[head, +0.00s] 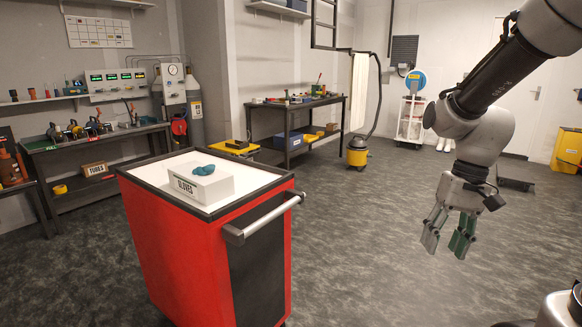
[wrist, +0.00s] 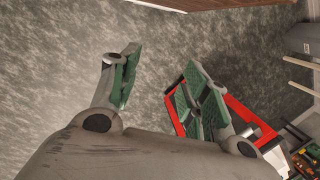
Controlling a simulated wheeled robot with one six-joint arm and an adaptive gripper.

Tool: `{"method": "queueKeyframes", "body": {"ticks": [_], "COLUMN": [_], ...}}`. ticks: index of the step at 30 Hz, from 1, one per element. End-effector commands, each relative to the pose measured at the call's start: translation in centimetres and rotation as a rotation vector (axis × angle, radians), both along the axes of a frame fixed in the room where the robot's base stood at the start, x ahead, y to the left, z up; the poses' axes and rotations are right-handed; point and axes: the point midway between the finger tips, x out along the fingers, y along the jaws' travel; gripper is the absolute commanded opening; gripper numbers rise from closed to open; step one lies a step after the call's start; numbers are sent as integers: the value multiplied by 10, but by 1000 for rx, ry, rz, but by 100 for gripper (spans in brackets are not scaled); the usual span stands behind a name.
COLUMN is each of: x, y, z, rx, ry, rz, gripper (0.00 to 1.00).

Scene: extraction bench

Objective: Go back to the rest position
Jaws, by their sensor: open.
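My gripper (head: 448,236) hangs at the right of the head view, fingers pointing down above the open floor. Its fingers are apart and nothing is between them. The wrist view also shows my gripper (wrist: 160,88) with its green-padded fingers spread and empty, with floor behind them. It is clear of the red cart (head: 190,245), which stands to its left in the head view. The cart also shows in the wrist view (wrist: 240,112), partly hidden behind one finger.
A white box labelled GLOVES (head: 196,186) with a teal glove (head: 204,170) on it sits on the cart top. Workbenches (head: 105,142) line the left and back walls. A yellow vacuum (head: 357,152) stands at the back. The floor (head: 365,235) between the cart and my gripper is clear.

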Motion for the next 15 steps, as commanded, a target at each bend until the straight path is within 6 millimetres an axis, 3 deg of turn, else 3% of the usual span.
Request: {"method": "queueKeyframes", "body": {"ticks": [4,9,15], "x": [-41,-77,-91], "y": [-30,-46,-47], "z": [35,63,90], "rx": [-113,-185,-191], "ry": [-147,-305,-453], "rz": [55,87,71], "gripper": [46,46,46]}}
